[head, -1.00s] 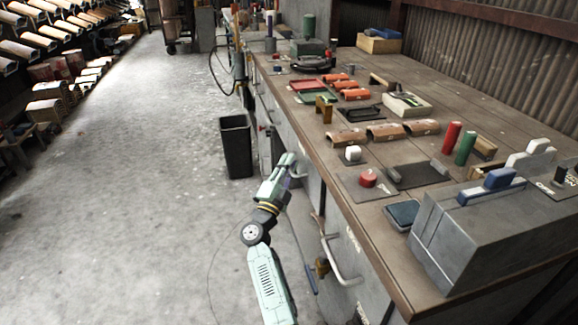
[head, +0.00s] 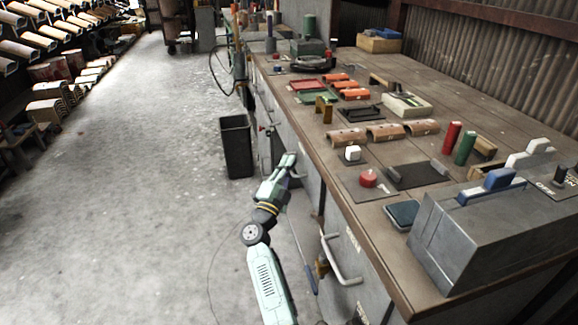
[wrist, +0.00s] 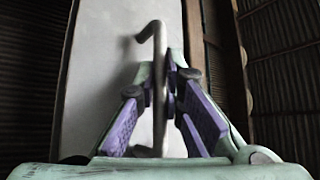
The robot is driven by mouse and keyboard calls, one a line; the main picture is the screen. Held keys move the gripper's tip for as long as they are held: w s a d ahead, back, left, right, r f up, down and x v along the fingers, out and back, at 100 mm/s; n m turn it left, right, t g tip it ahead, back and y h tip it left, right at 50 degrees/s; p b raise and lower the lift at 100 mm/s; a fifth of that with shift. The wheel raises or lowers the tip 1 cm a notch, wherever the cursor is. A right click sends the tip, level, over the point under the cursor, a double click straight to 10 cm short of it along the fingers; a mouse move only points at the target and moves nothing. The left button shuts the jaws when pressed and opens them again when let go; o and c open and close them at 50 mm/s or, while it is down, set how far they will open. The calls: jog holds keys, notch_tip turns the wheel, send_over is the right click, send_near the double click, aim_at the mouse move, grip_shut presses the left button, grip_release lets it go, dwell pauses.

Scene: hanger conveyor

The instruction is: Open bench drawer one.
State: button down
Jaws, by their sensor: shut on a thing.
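My gripper (head: 287,166) is at the front of the workbench, low beside its left side in the head view. In the wrist view my gripper (wrist: 163,88) is shut on a bent metal bar handle (wrist: 159,60), which runs between the purple finger pads. The handle is mounted on a pale grey drawer front (wrist: 105,75). The head view shows the grey bench front (head: 308,180) by the fingers, but my gripper hides most of the held handle there. I cannot read a drawer number or see a clear gap at the drawer.
Another bar handle (head: 342,262) is on the nearer bench front. A black bin (head: 236,147) stands on the floor beyond my gripper. The bench top (head: 330,160) carries tiles, blocks and a grey toolbox (head: 480,235). The floor to the left is clear.

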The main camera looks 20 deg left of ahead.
jog(key=s+a, duration=0.7)
jog(key=a, duration=0.4)
jog(key=s+a+b, duration=0.1)
jog(key=s+a, duration=0.7)
jog(key=a, duration=0.3)
jog(key=shift+s+a+f, duration=0.15)
jog(key=shift+s+a, duration=0.05)
jog(key=shift+a, duration=0.1)
jog(key=c, duration=1.7)
grip_release()
jog(key=v, duration=1.2)
